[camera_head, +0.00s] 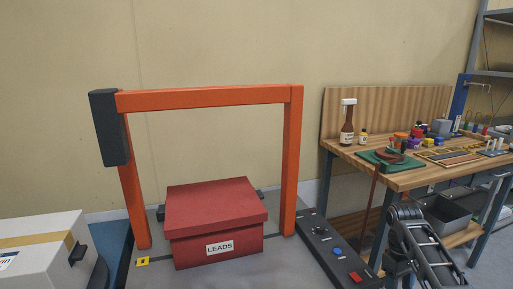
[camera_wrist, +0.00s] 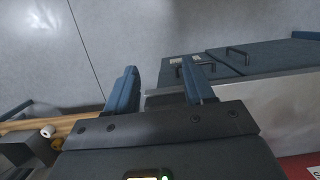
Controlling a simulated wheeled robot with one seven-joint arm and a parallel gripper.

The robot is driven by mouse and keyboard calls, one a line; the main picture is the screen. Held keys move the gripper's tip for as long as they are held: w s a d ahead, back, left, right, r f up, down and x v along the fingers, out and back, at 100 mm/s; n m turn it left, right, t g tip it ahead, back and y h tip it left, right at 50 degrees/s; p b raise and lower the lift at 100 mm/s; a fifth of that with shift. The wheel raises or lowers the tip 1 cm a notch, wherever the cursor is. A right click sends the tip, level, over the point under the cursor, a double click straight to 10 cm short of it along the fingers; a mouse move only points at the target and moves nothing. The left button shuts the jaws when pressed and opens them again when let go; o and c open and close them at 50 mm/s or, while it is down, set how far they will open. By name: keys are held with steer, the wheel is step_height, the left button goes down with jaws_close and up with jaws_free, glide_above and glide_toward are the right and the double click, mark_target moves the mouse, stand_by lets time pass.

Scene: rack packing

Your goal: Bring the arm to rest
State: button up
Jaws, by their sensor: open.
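My gripper (camera_wrist: 158,88) is open in the wrist view, with its two blue fingers apart and nothing between them. A grey surface and the edge of dark blue drawers or lids lie beyond the fingertips. In the head view, dark linkage at the lower right, in front of the workbench, looks like part of my arm; the fingers cannot be made out there.
In the head view, a red lidded box (camera_head: 218,250) labelled LEADS sits under an orange frame (camera_head: 293,160). A black button panel (camera_head: 322,246) is right of it. The wooden workbench (camera_head: 410,178) holds bottles and small parts. A white carton (camera_head: 40,255) is at left.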

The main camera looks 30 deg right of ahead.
steer(key=w+a+f+t, duration=0.15)
steer(key=a+f, duration=0.25)
steer(key=a, duration=0.5)
steer(key=w+a+f+n+t, duration=0.1)
steer(key=a+f+t, duration=0.25)
steer(key=a, duration=0.45)
steer(key=w+a+f+t, duration=0.1)
steer(key=a+f, duration=0.3)
steer(key=a, duration=0.5)
steer(key=s+a+t+h, duration=0.1)
steer(key=s+a+t, duration=0.2)
steer(key=s+a, duration=0.35)
steer(key=s+a+r+t, duration=0.4)
steer(key=s+a+r, duration=0.4)
steer(key=s+r, duration=0.25)
steer(key=s+r+t, duration=0.2)
steer(key=s+r, duration=0.3)
steer(key=r, duration=0.4)
steer(key=s+d+r+n+t, duration=0.1)
steer(key=s+r, duration=0.4)
steer(key=r, duration=0.5)
steer(key=shift+s+d+r+n+t, duration=0.2)
steer(key=shift+s+d+n+t, duration=0.15)
steer(key=shift+t, duration=0.55)
steer(key=shift+a, duration=0.1)
steer(key=shift+c, duration=0.4)
